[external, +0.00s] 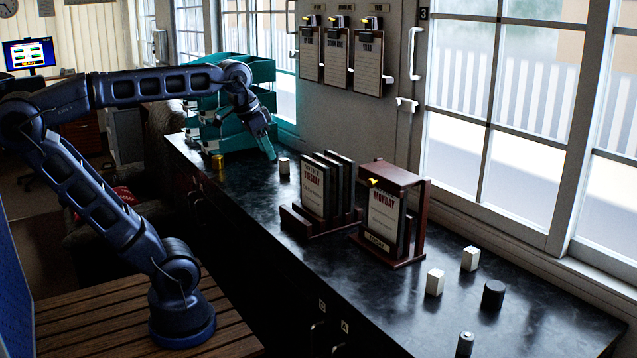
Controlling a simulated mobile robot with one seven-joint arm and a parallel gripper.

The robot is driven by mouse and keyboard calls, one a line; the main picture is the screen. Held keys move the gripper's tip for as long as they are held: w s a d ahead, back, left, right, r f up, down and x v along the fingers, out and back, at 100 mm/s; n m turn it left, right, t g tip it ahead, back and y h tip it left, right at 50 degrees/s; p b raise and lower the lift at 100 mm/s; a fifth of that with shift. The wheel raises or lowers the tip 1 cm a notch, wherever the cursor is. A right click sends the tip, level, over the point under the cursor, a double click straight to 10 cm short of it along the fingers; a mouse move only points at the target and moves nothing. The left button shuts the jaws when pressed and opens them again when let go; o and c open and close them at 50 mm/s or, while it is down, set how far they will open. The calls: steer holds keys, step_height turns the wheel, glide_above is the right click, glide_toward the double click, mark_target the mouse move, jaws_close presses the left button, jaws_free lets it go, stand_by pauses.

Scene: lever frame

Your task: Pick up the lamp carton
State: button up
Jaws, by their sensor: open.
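Small pale box-shaped cartons stand on the dark counter (330,262). One small pale carton (284,166) stands at the far end, and two white cartons (435,282) (470,258) stand at the near right. No label can be read on them, so I cannot tell which is the lamp carton. My gripper (270,153) is open, pointing down over the far end of the counter. It is just left of the far carton in the picture. The gap between its fingers is too small to make out.
A wooden rack of dark boards (318,190) and a wooden frame with a MONDAY card (385,212) stand mid-counter. A teal tray stack (262,75) and a brass tin (217,162) are at the far end. A black cylinder (493,294) and a battery-like cylinder (465,343) stand near right.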

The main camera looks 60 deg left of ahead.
steer(key=w+d+r+m, duration=0.2)
steer(key=w+d+m, duration=0.2)
steer(key=w+d, duration=0.45)
steer(key=m+g+h, duration=0.4)
steer(key=m, duration=0.6)
glide_above(436, 272)
step_height(436, 272, down, 19)
steer(key=shift+s+f, duration=0.1)
steer(key=shift+a+f, duration=0.1)
steer(key=shift+f, duration=2.85)
steer(key=x, duration=0.4)
steer(key=shift+a+f, duration=0.15)
steer(key=shift+f, duration=0.1)
steer(key=c, duration=1)
